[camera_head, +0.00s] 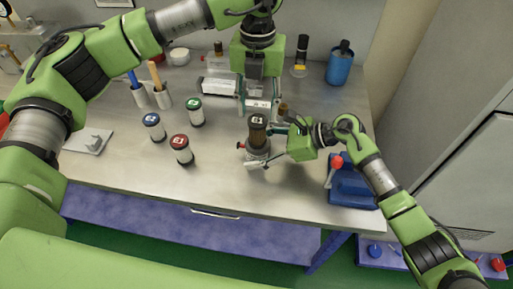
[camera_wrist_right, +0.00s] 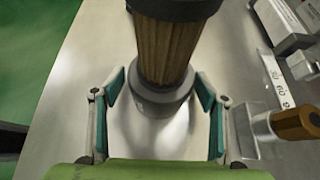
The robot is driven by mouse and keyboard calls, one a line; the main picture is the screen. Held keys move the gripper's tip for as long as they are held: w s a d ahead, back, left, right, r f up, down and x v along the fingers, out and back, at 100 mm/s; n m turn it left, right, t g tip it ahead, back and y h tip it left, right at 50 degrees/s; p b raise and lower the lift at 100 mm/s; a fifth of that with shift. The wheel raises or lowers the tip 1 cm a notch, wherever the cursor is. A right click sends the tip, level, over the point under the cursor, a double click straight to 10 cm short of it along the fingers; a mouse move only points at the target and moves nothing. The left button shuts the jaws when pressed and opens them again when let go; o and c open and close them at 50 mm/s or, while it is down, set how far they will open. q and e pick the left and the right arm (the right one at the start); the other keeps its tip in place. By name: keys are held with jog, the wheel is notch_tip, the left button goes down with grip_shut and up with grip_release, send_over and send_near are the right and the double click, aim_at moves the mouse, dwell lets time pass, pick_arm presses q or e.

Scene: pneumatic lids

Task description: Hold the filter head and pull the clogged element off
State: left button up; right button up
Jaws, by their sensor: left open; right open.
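The brown pleated element (camera_head: 257,134) with a dark cap stands upright on the grey filter head (camera_head: 257,156), right of the table's middle. In the right wrist view the element (camera_wrist_right: 166,50) rises from a pale grey ring (camera_wrist_right: 160,102). My right gripper (camera_head: 277,141) is beside the element on its right, open. In the wrist view its teal-padded fingers (camera_wrist_right: 160,92) are spread on either side of the ring, with gaps. My left gripper (camera_head: 258,104) is open and points down, behind the element and apart from it.
Canisters with blue (camera_head: 153,127), green (camera_head: 196,112) and red (camera_head: 181,150) caps stand to the left. A blue fixture with a red knob (camera_head: 352,186) is at the right. A blue cup (camera_head: 340,65) stands at the back. The front of the metal table (camera_head: 220,190) is clear.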

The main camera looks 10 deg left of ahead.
jog(key=shift+c, duration=0.4)
jog(key=shift+r, duration=0.1)
jog(key=c, duration=1)
pick_arm(q)
jog(key=shift+f+b, duration=0.25)
jog(key=shift+b, duration=0.05)
pick_arm(e)
jog(key=shift+f, duration=0.2)
